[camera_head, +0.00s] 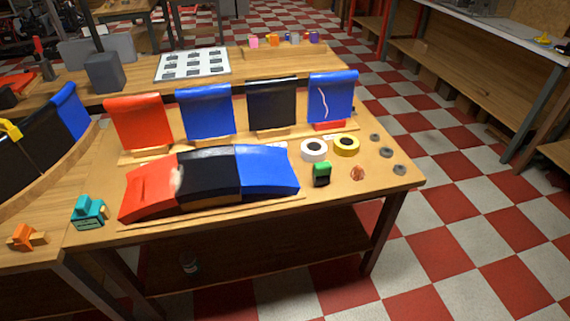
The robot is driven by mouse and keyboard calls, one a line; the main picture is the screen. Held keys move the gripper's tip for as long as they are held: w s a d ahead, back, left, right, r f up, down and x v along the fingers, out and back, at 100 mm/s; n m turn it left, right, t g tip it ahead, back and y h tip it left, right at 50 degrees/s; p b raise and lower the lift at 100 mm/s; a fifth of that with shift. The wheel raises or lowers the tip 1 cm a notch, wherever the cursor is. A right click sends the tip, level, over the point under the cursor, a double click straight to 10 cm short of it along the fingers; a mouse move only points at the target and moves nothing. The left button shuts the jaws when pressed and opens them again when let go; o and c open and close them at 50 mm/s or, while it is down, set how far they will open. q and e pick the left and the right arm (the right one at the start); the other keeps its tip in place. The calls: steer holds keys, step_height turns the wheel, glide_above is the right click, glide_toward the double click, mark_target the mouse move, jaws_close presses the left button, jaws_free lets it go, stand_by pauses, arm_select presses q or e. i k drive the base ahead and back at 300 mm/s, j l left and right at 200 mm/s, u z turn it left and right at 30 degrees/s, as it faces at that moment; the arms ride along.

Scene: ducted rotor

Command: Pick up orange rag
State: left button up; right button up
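No cloth that I can clearly tell as the orange rag shows. An orange-red sheet (139,122) hangs over a stand at the back left of the middle table. A red-orange curved panel (148,188) with a pale patch lies at the front left of that table. A small crumpled orange-brown item (357,174) lies near the table's right end; it is too small to identify. A small orange object (22,237) lies on the left table's front corner. Neither of my grippers is in view.
The wooden table (330,200) also holds blue and black panels, a white roll (313,150), a yellow roll (346,146), a green-and-black item (321,174) and several grey discs. A teal tool (90,212) sits at left. The checkered floor (460,240) at right is clear.

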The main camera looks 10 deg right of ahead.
mark_target(357, 173)
steer(key=i+j+z, duration=0.3)
steer(key=j+z, duration=0.2)
steer(key=z, duration=0.15)
steer(key=i+j+z, duration=0.3)
steer(key=j+z, duration=0.3)
steer(key=k+j, duration=0.05)
